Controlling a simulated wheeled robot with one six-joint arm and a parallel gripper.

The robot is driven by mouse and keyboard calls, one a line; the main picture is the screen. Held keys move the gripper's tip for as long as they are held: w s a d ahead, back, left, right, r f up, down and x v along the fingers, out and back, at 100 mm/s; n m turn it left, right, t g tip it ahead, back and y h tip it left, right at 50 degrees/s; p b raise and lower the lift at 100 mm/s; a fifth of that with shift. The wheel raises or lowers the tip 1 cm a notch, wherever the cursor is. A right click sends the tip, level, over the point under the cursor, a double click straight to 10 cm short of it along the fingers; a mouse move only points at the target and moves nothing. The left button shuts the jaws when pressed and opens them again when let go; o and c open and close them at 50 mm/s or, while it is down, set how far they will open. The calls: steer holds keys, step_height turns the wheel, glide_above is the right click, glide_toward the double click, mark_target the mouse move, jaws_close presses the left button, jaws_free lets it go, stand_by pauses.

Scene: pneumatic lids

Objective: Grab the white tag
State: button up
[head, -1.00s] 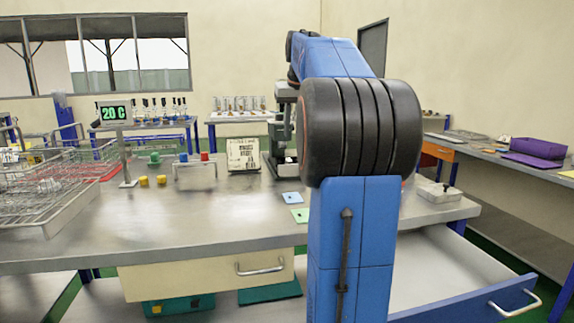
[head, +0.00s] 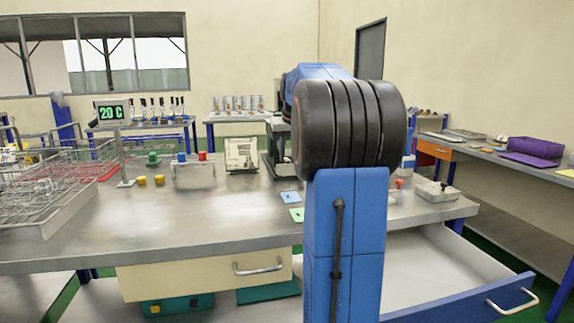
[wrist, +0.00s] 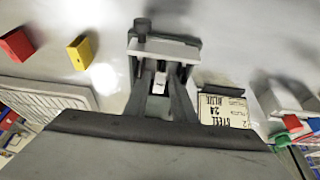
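In the wrist view, my gripper (wrist: 161,88) shows as two dark fingers spread apart, with a gap between them. A small white piece, probably the white tag (wrist: 160,78), shows in that gap. I cannot tell whether the fingers touch it. A pale grey bar with a dark round knob (wrist: 142,30) lies across the finger ends in the picture; what it belongs to is unclear. In the head view, my own arm hides the gripper, and I cannot pick out the tag there.
A lettered sign (wrist: 222,108) is close right of the fingers; it stands on the bench (head: 220,215) in the head view (head: 241,153). A dark machine (head: 277,150) stands beside it. Yellow blocks (head: 150,181) and wire baskets (head: 50,180) are left. An open drawer (head: 440,270) is front right.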

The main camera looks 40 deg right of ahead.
steer(key=shift+x, duration=0.75)
jaws_close()
